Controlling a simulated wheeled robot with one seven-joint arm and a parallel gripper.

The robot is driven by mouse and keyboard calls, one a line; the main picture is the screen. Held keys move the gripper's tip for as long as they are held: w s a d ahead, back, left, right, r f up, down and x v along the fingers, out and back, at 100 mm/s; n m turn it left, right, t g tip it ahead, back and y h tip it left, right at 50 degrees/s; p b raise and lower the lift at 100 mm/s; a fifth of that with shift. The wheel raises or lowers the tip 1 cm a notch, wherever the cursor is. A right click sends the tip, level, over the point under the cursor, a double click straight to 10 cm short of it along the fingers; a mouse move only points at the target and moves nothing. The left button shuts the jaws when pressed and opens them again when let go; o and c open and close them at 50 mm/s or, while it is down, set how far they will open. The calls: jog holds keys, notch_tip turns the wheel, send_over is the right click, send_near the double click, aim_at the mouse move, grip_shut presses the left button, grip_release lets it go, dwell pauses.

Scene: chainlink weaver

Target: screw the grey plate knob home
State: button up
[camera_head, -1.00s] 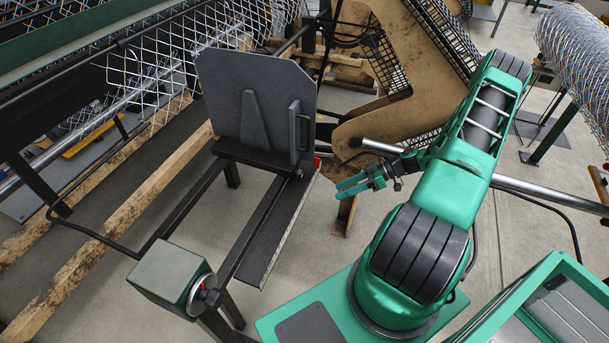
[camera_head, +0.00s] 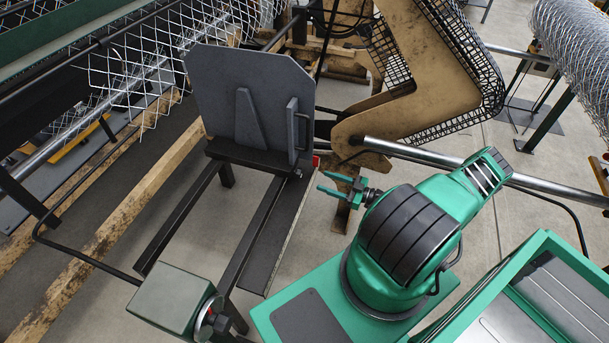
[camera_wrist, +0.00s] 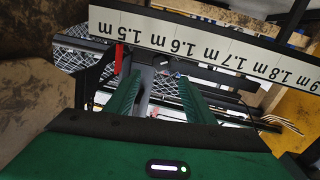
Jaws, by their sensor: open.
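The grey plate (camera_head: 240,100) stands upright, with a triangular rib and a bar handle (camera_head: 292,130) on its near face. A small dark part (camera_head: 298,173) sits at its lower right, beside a red piece (camera_head: 315,161); I cannot tell whether it is the plate's knob. My gripper (camera_head: 320,181) is open and empty, right of the plate's lower corner and apart from it. In the wrist view my green fingers (camera_wrist: 160,78) are spread, with dark, small parts beyond them and a red piece (camera_wrist: 119,57) to their left.
A green-grey box (camera_head: 168,300) with a dark-and-red knob (camera_head: 213,320) stands at front left. A steel bar (camera_head: 430,155) runs behind my arm. A tan machine frame (camera_head: 430,70) rises behind. A white scale strip (camera_wrist: 190,45) crosses the wrist view. Wire mesh hangs upper left.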

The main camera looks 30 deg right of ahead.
aim_at(299, 173)
jog(key=x, duration=0.9)
jog(key=shift+w+a, duration=0.15)
jog(key=shift+c, duration=0.7)
jog(key=c, duration=0.9)
